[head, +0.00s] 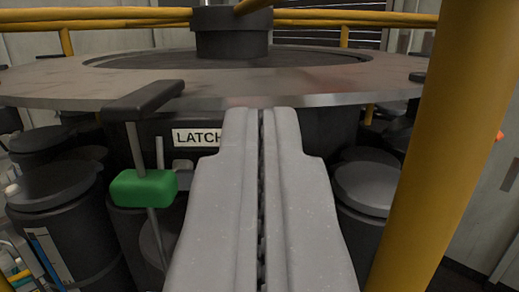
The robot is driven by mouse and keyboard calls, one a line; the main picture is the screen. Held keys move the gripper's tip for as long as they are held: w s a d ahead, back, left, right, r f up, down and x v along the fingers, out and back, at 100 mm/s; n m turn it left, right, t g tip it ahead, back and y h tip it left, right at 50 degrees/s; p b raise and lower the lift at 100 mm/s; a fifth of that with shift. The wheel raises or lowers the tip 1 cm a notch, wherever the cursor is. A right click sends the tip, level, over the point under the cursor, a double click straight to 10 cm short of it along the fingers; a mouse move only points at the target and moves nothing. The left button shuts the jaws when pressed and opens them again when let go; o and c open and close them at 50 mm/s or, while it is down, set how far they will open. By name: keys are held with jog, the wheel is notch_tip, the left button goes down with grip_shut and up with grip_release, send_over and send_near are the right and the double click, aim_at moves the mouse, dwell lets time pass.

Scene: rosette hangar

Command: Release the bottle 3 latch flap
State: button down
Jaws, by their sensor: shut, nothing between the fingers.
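My gripper (262,112) is shut and empty in the middle of the view, its fingers pointing forward to the rim of a round metal table (300,97). A white label (193,138) reading "LATCH" is partly hidden behind the fingers. A dark flap (145,100) sticks out over the table's rim to the left of my gripper. A thin rod below it carries a green block (143,188). A small grey piece (183,167) sits under the label. I cannot tell which bottle the flap belongs to.
Dark bottles stand below the rim at left (66,205) and right (366,188). A thick yellow post (450,140) rises close on the right. Yellow rails (100,14) cross the top. A dark hub (233,38) stands at the table's centre.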

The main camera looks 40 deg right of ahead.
jog(key=w+d+f, duration=0.2)
jog(key=w+d, duration=0.2)
jog(key=shift+f+p, duration=0.25)
jog(key=shift+p, duration=0.05)
dwell(0.5)
jog(key=shift+w, duration=0.1)
